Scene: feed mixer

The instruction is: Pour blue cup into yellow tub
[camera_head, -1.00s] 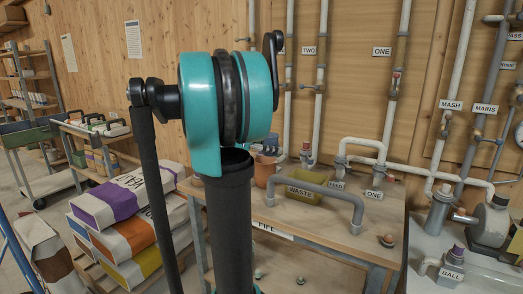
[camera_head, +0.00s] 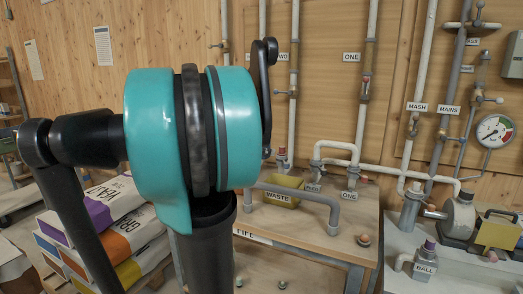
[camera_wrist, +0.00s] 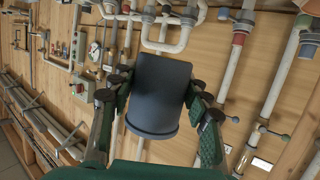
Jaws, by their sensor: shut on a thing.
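A dark blue-grey cup (camera_wrist: 158,92) is held between the fingers of my gripper (camera_wrist: 160,86) in the wrist view. The gripper is shut on it. Its inside and any contents do not show. The yellow tub (camera_head: 283,184) stands on the wooden bench behind a grey pipe, partly hidden by that pipe and by my arm. In the head view my gripper and the cup are out of sight, so their distance from the tub cannot be told.
Pipes and valves line the wall behind. Feed bags (camera_head: 112,215) are stacked at the left. A pump (camera_head: 459,216) and a pressure gauge (camera_head: 495,132) are at the right.

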